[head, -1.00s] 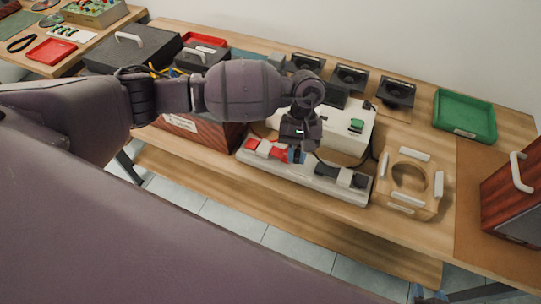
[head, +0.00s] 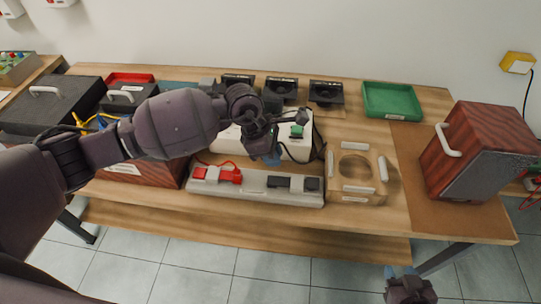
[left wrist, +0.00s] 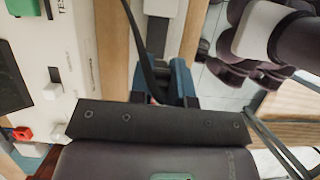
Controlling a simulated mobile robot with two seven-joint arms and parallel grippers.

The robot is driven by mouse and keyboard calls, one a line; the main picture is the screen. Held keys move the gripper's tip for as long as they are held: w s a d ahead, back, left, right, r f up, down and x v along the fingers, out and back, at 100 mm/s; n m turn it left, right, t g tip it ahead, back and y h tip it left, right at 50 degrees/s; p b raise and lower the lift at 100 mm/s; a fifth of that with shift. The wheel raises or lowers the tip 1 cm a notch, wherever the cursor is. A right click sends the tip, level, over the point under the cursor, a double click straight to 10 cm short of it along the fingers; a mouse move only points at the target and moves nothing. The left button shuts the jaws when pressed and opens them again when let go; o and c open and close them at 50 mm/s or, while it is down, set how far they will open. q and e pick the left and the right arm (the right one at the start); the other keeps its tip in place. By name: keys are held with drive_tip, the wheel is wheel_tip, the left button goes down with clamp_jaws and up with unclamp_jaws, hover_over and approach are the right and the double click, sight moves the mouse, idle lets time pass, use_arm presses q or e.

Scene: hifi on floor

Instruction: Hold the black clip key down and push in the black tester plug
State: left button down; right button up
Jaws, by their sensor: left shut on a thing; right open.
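The black clip key (head: 279,182) is on the right half of a long grey strip (head: 255,194), beside a white block and a black end piece. My left gripper (head: 272,158), with blue fingertips, is above and behind the strip, slightly left of the black key. It is shut on what looks like the black tester plug; a black cable (left wrist: 140,45) runs between its fingers (left wrist: 160,85) in the left wrist view. The plug itself is mostly hidden. The white tester (head: 298,146) stands behind the strip. My right gripper (head: 410,290) is open at the bottom right, clear of the table.
A red clip (head: 230,175) with a red lead is on the strip's left half. A wooden block with a round hole (head: 338,185) stands right of the strip. A green tray (head: 391,113) and a wood-grained case (head: 470,150) are farther right.

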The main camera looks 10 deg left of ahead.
use_arm(q)
drive_tip(key=shift+f, duration=0.15)
drive_tip(key=shift+f, duration=2.1)
